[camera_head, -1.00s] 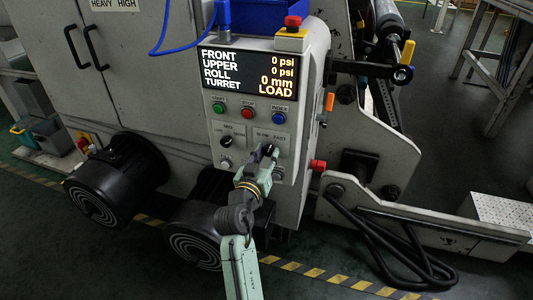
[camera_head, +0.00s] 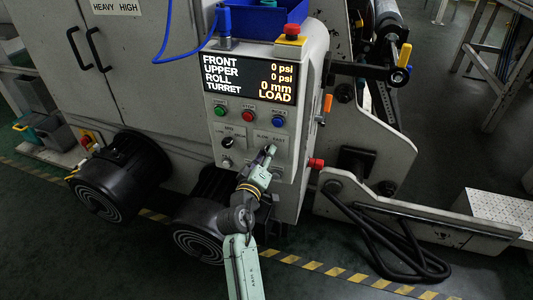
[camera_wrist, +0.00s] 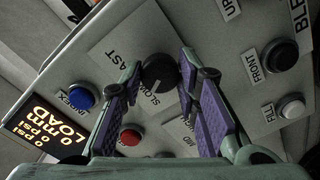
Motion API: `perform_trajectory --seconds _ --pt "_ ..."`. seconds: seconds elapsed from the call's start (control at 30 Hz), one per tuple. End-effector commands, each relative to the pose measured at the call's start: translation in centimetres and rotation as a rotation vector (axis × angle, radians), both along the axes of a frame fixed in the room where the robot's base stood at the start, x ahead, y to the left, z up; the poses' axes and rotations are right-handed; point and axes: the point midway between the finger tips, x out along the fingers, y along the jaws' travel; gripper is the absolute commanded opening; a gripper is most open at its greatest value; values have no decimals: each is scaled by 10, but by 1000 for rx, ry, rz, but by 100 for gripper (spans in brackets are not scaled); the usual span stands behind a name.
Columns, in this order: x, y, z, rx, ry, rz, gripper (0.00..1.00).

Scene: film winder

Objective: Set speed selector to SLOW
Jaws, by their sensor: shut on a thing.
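The speed selector (camera_wrist: 159,72) is a round black knob on a pale plate marked SLOW and FAST, seen in the wrist view. My gripper (camera_wrist: 158,75) is shut on this knob, with a purple-padded finger on either side of it. A light mark shows on the knob's lower part, toward the SLOW word, but I cannot read its exact direction. In the head view my gripper (camera_head: 268,152) is at the SLOW/FAST plate (camera_head: 273,138) on the control panel, and it mostly hides the knob.
A MID selector (camera_head: 227,142) is left of the plate. Green (camera_head: 220,110), red (camera_head: 248,116) and blue (camera_head: 279,122) buttons sit above. A red side knob (camera_head: 316,163) sticks out at the panel's right. The display (camera_head: 249,76) reads LOAD.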

Motion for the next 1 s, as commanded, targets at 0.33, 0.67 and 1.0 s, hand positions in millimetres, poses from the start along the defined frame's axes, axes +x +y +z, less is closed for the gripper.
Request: perform_trajectory --seconds 0.33,0.67,1.0 --pt "1 0 2 -55 13 1 1" --pt "1 0 2 -56 14 1 1" --pt "0 0 1 -55 16 0 50"
